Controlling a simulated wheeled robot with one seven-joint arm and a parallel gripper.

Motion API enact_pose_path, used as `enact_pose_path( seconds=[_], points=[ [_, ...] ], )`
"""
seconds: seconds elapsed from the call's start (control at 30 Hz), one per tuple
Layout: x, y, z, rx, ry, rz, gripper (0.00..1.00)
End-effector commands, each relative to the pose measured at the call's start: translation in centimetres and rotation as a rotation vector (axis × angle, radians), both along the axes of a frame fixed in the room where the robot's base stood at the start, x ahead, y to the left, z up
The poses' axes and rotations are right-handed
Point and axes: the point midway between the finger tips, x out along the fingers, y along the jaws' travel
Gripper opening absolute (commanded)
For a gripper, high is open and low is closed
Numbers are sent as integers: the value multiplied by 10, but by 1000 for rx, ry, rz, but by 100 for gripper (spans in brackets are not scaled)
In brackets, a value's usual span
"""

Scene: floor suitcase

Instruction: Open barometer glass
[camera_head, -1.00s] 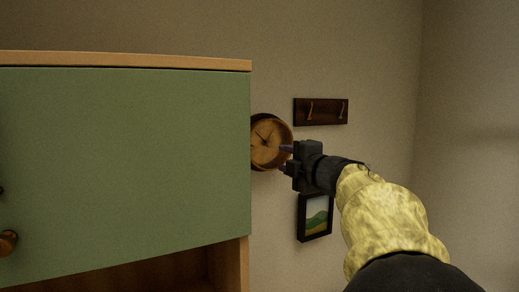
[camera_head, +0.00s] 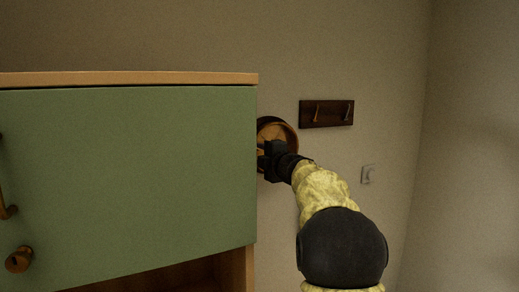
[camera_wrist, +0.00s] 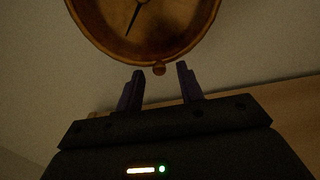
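The round barometer (camera_head: 283,131) hangs on the wall just right of the green cabinet, partly hidden by the cabinet and my gripper in the head view. In the wrist view the barometer (camera_wrist: 150,22) fills the top, with a tan dial, a dark pointer, a brown rim and a small round knob (camera_wrist: 159,70) at the rim's lower edge. My gripper (camera_wrist: 160,86) is open, its two dark fingers apart just below the knob, which appears between and slightly beyond the tips. In the head view my gripper (camera_head: 268,160) is in front of the barometer. I cannot tell whether it touches anything.
The green cabinet (camera_head: 150,185) stands close on the left, its right edge beside my gripper. A dark hook rack (camera_head: 326,113) is on the wall to the right, with a light switch (camera_head: 368,174) below it. The wall right of the arm is mostly clear.

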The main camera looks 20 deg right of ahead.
Motion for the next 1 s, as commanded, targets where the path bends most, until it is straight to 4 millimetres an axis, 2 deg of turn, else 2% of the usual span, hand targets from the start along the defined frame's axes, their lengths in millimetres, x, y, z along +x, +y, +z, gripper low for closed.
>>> enact_pose_path(
  seconds=[0.1, 0.2, 0.47, 0.67, 0.8, 0.83, 1.0],
  points=[
    [14, 1, 2, 0, 0, 2, 38],
    [20, 3, 1, 0, 0, 3, 38],
    [21, 4, 0, 0, 0, 5, 38],
    [20, 4, 0, 0, 0, 4, 2],
    [20, 4, 0, 0, 0, 4, 0],
    [20, -2, 0, 0, 0, -1, 0],
    [20, 2, 0, 0, 1, 7, 0]
  ],
)
